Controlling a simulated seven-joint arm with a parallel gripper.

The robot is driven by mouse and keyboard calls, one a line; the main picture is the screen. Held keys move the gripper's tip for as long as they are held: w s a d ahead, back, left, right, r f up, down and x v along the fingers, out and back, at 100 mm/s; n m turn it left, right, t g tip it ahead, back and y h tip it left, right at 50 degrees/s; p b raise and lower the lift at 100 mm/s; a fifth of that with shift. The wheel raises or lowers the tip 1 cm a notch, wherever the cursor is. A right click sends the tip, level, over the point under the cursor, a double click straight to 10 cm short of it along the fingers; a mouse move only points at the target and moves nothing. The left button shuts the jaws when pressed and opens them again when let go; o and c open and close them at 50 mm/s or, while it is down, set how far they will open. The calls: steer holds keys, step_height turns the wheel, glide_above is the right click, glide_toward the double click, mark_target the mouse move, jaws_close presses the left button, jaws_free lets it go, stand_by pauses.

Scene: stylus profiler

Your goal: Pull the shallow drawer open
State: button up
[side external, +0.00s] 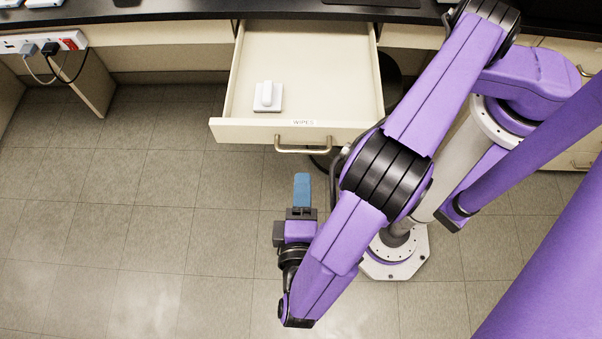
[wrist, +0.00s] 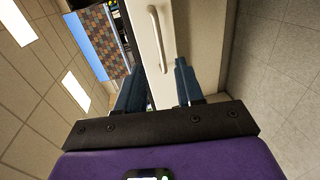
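The shallow drawer (side external: 248,130), cream with a label reading WIPES, stands pulled well out from under the dark bench top in the side view. Its bar handle (side external: 303,149) is on the front face. A white block-like item (side external: 267,97) with a raised part lies inside, left of centre. My gripper (side external: 302,176) is in front of the handle, apart from it, with blue fingers pointing toward the drawer. In the wrist view, the two fingers of my gripper (wrist: 160,72) are spread and empty, and the handle (wrist: 155,38) shows beyond them on the drawer front (wrist: 178,22).
The dark bench top (side external: 160,10) runs along the back. A power strip (side external: 42,43) with plugged cables is at the left. A dark round object (side external: 390,78), partly hidden, is right of the drawer. The tiled floor (side external: 130,230) in front and left is clear.

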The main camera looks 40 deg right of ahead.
steer(key=v, duration=0.9)
steer(key=shift+s+a, duration=0.25)
steer(key=shift+s, duration=0.05)
steer(key=shift+w+r, duration=0.1)
steer(key=shift+r, duration=0.05)
steer(key=w+d+r+n+g+y, duration=0.1)
steer(key=w+d+r+g+y, duration=0.1)
steer(key=w+d+r+g, duration=0.35)
steer(key=w+d+r+n+g+y, duration=0.1)
steer(key=w+d+r+g+y, duration=0.15)
steer(key=w+d+r, duration=0.65)
steer(key=s+d+r+g+y, duration=0.1)
steer(key=s+d+y, duration=0.2)
steer(key=d, duration=0.8)
steer(key=s+d+r+n+g+y, duration=0.1)
steer(key=s+d+y, duration=0.3)
steer(key=d, duration=0.7)
steer(key=shift+s+d+r+n+g, duration=0.2)
steer(key=shift+s+r+n+g, duration=0.15)
steer(key=shift+s+r, duration=0.45)
